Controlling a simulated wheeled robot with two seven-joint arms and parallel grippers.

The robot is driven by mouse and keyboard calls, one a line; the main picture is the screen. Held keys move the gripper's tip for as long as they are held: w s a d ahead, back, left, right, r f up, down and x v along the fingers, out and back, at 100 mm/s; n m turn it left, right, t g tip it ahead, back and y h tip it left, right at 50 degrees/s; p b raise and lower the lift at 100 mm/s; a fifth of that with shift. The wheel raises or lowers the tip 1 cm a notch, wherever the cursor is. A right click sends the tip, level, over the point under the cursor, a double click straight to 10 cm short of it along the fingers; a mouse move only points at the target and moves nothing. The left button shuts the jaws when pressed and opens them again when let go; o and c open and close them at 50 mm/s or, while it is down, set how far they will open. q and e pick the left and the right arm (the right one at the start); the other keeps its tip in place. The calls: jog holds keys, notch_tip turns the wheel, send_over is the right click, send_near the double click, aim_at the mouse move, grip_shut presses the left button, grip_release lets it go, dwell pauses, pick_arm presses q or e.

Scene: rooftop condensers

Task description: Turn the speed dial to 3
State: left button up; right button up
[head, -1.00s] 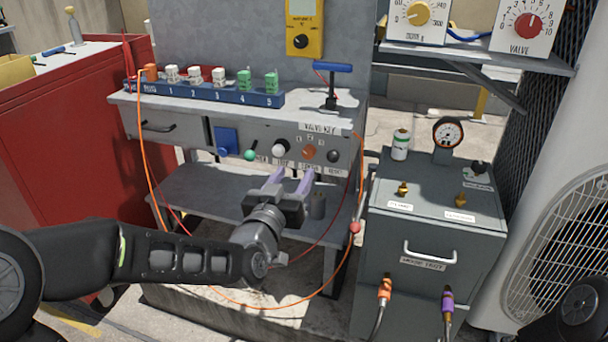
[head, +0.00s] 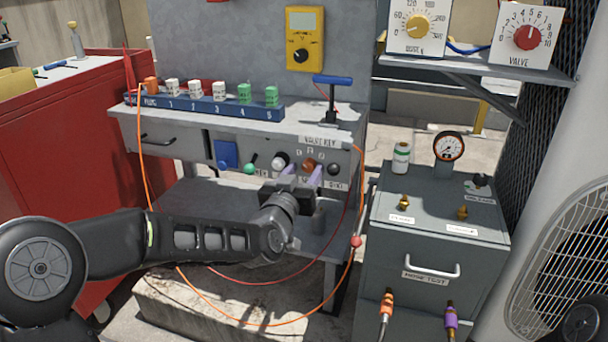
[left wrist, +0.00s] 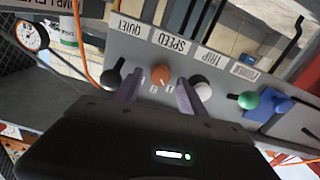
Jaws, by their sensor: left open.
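The speed dial is an orange-brown knob (head: 309,164) on the grey bench's front panel. In the left wrist view the knob (left wrist: 160,75) sits by the SPEED label (left wrist: 168,42), with small marks beside it. Which mark it points to is too small to tell. My left gripper (head: 293,177) is open in front of the panel, its purple fingers towards the knobs. In the left wrist view its fingertips (left wrist: 159,84) lie on either side of the orange knob; I cannot tell whether they touch it. My right gripper is not in view.
Beside the dial are a white knob (head: 280,160), a black knob (head: 334,169) and a green knob (head: 250,163). An orange hose (head: 147,195) loops around the bench front. A grey cabinet (head: 430,250) stands right, a red cabinet (head: 60,180) left.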

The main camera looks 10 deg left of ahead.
pick_arm(q)
grip_shut()
dwell(0.6)
